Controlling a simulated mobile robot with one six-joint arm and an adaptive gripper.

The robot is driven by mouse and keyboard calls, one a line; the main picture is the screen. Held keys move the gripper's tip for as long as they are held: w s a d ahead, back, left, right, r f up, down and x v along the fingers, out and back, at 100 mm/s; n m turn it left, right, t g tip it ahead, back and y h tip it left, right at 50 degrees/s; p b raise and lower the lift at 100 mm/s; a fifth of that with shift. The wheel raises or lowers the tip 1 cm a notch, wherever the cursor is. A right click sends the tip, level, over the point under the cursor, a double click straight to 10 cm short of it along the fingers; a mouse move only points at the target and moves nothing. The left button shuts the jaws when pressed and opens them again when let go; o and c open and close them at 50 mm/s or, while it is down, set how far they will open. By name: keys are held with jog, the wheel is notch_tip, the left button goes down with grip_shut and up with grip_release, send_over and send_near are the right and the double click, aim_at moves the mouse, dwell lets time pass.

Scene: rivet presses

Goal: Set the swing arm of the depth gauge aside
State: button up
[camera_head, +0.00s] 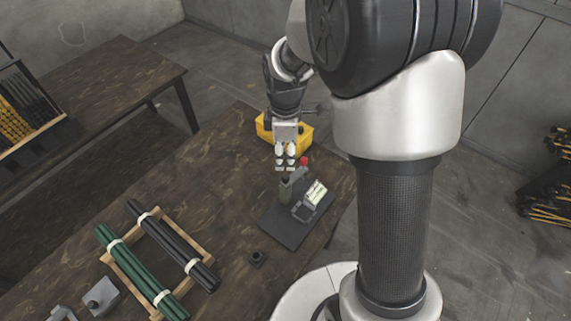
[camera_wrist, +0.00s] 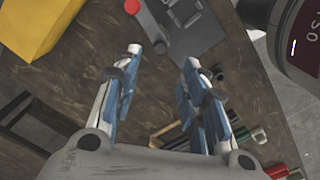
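The depth gauge stands on a dark base plate (camera_head: 283,228) near the table's right edge, with a greenish post and a pale panel (camera_head: 316,193). A red knob (camera_head: 303,161) shows at its far side. In the wrist view the red knob (camera_wrist: 132,7) sits at the end of a grey bar (camera_wrist: 148,25), which looks like the swing arm; the plate (camera_wrist: 198,25) is beside it. My gripper (camera_head: 285,163) is over the far left part of the gauge. In the wrist view its fingers (camera_wrist: 162,58) are apart, with nothing between them; I cannot tell its height.
A yellow bin (camera_head: 297,143) stands just behind the gauge. A wooden rack (camera_head: 122,270) with green and dark rods lies at the left front. A small dark block (camera_head: 257,258) and a grey block (camera_head: 101,297) are on the table. The tabletop left of the gauge is clear.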

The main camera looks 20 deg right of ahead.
jog(key=shift+r, duration=1.3)
jog(key=s+r+m+t, duration=0.2)
jog(key=s+r+m, duration=0.5)
jog(key=s, duration=0.3)
jog(key=s+r+m+t, duration=0.2)
jog(key=s+r+m, duration=0.5)
jog(key=s, duration=0.4)
jog(key=shift+s+r+t, duration=0.15)
jog(key=shift+s+t, duration=0.1)
jog(key=shift+t, duration=0.05)
